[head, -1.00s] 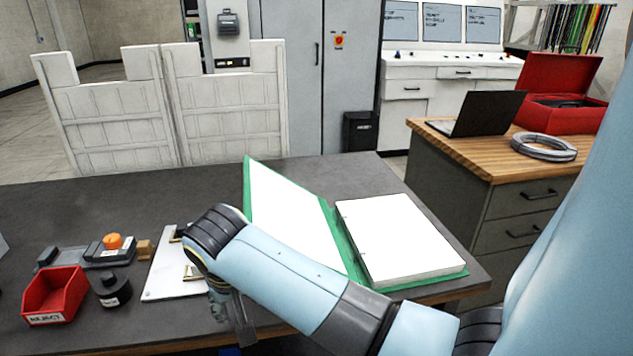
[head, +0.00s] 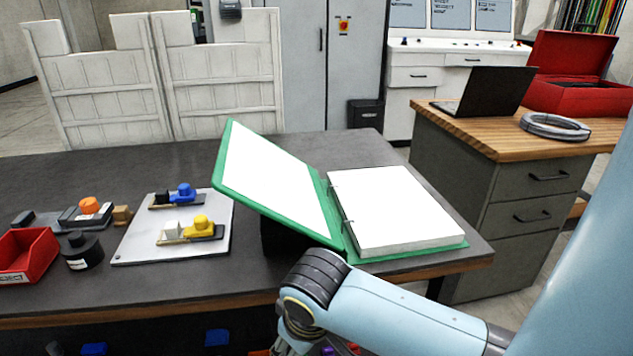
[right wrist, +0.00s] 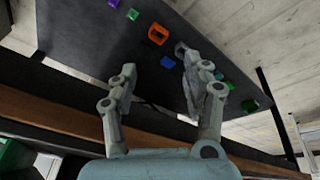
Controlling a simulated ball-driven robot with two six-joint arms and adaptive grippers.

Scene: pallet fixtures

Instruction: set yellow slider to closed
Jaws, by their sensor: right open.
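The yellow slider (head: 201,226) sits on a dark track on a white board (head: 135,246) at the left of the dark table. Its knob is right of the middle of the track, with a pale block to its left. A blue slider (head: 183,192) is on a second track behind it. My right gripper (head: 292,344) hangs at the front of the table, right of the board and apart from it, cut by the lower picture edge. In the right wrist view its two fingers (right wrist: 156,72) are spread with nothing held. My left gripper is not in view.
A green binder (head: 400,212) lies open right of the board, its cover raised. A red bin (head: 28,254), a black cylinder (head: 82,250) and a grey device with an orange knob (head: 88,207) stand to the left. Coloured blocks, one orange (right wrist: 158,34), lie beyond the fingers.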

